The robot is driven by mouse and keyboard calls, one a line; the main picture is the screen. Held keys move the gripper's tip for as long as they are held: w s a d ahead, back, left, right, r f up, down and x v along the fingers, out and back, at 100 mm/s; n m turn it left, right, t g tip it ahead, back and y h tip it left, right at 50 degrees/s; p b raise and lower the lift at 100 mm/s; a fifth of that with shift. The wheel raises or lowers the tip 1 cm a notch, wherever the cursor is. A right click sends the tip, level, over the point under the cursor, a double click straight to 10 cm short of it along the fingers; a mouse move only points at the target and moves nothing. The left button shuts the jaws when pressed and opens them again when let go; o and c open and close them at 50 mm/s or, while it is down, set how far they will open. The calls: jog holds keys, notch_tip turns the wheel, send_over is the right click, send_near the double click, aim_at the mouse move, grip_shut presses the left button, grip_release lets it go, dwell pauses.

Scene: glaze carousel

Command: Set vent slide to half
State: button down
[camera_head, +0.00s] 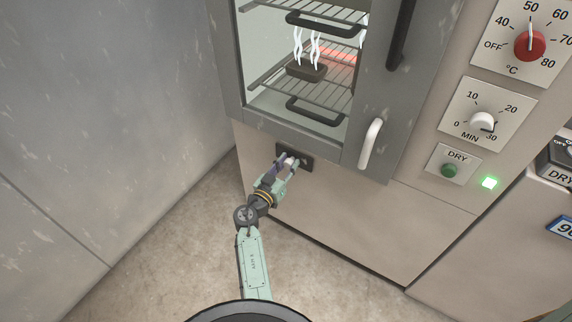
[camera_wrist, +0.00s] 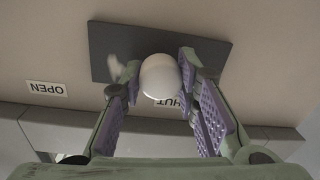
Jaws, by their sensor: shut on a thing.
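The vent slide has a dark plate (camera_head: 307,163) low on the oven's front, below the glass door. In the wrist view the plate (camera_wrist: 108,45) carries a pale round knob (camera_wrist: 160,78). My gripper (camera_wrist: 160,76) is shut on the knob, one purple-padded finger on each side. In the head view my gripper (camera_head: 287,163) reaches the plate from the lower left. An OPEN label (camera_wrist: 46,88) shows inverted at the left in the wrist view. Another label, reading "HUT" (camera_wrist: 170,102), is partly hidden behind the knob. The slot is mostly covered, so the exact slide position cannot be told.
The oven door (camera_head: 365,130) with its white handle (camera_head: 370,143) is close above my gripper. A steaming dark block (camera_head: 306,70) sits on a rack inside. Dials, a green DRY button (camera_head: 450,171) and a lit green lamp (camera_head: 489,183) are at right. A grey wall (camera_head: 100,110) stands left.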

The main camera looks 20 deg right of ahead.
jog(key=s+d, duration=0.1)
jog(key=s+d+b, duration=0.2)
jog(key=s, duration=0.1)
jog(key=shift+f, duration=0.25)
jog(key=shift+s+d+r+b, duration=0.2)
jog(key=shift+s+d+b, duration=0.05)
jog(key=shift+s+b, duration=0.05)
jog(key=c, duration=1.2)
grip_release()
send_near(308, 165)
jog(key=v, duration=0.5)
jog(key=shift+s+a+r, duration=0.15)
